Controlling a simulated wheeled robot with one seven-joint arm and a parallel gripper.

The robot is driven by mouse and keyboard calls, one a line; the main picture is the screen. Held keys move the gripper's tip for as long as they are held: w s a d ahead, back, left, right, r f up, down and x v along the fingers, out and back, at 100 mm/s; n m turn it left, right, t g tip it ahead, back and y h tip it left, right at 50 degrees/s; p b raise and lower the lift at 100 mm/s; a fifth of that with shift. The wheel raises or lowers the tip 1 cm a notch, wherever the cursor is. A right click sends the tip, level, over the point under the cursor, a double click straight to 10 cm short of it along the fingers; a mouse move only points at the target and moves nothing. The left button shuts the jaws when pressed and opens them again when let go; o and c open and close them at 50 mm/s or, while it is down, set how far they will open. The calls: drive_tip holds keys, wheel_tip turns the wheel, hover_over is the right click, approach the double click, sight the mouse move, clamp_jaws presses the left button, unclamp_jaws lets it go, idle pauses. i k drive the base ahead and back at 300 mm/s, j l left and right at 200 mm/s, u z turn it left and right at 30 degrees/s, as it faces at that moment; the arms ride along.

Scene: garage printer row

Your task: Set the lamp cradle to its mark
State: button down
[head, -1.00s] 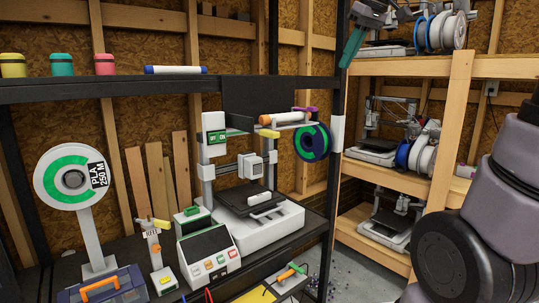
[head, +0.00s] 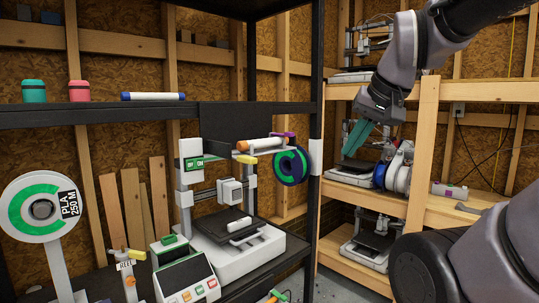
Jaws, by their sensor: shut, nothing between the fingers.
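An orange tube with a pale end (head: 262,144), which looks like the lamp, lies in a light holder on top of the white printer (head: 236,241). The lamp cradle seems to be this holder; a yellow lever (head: 247,159) hangs at its left and a purple piece (head: 283,134) shows at its right. I cannot make out a position mark on it. My gripper (head: 354,149), with teal fingers, is shut and empty. It points down to the right of the cradle, well apart from it, and in the picture overlaps the printer on the wooden rack's middle shelf.
The black shelf's upright (head: 316,150) stands between the cradle and my gripper. A green and blue spool (head: 290,166) hangs just right of the cradle. A control box (head: 187,278) and a spool on a stand (head: 42,208) are at the left. The wooden rack (head: 425,160) holds several printers.

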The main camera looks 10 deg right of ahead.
sight(247, 157)
drive_tip(key=k+l, duration=0.6)
drive_tip(key=k, duration=0.15)
drive_tip(key=u, duration=0.05)
